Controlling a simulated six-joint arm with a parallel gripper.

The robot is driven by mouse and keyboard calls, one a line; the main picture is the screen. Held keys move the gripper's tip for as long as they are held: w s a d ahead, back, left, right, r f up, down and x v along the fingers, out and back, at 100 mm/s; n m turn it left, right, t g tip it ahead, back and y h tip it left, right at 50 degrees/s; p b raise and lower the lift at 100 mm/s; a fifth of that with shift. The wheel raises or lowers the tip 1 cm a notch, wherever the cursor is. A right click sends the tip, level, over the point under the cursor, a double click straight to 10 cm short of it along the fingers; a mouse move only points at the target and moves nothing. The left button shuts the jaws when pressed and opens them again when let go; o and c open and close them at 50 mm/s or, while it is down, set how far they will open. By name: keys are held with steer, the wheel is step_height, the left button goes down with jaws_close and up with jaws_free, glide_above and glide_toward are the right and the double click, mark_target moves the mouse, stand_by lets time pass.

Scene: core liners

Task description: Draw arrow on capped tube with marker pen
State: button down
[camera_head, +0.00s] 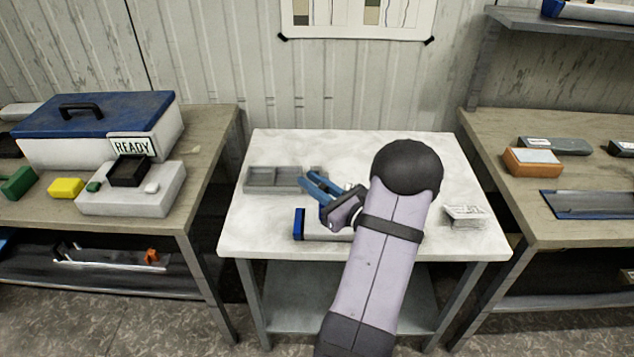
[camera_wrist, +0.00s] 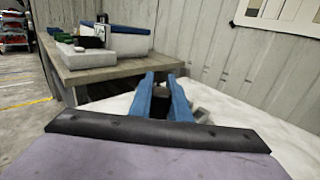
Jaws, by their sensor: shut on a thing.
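The capped tube (camera_head: 325,225) lies on the white table, with a blue cap (camera_head: 299,224) at its left end; my arm hides its right part. My gripper (camera_head: 311,178) has blue fingers and hangs above the table, just beyond the tube, near the grey tray. In the wrist view its fingers (camera_wrist: 160,78) point away toward the wall, and a dark thing (camera_wrist: 160,104) shows between them. The gripper is shut on this thing, which may be the marker pen; its shape is mostly hidden. I cannot make out any arrow on the tube.
The grey compartment tray (camera_head: 272,181) is at the table's back left. A small stack of cards (camera_head: 465,215) lies at the right. The table's front left is clear.

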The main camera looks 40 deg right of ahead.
step_height(320, 180, up, 8)
steer(key=w+a+p, duration=0.2)
steer(key=p, duration=0.3)
steer(key=shift+p, duration=0.3)
stand_by(1.4)
stand_by(0.9)
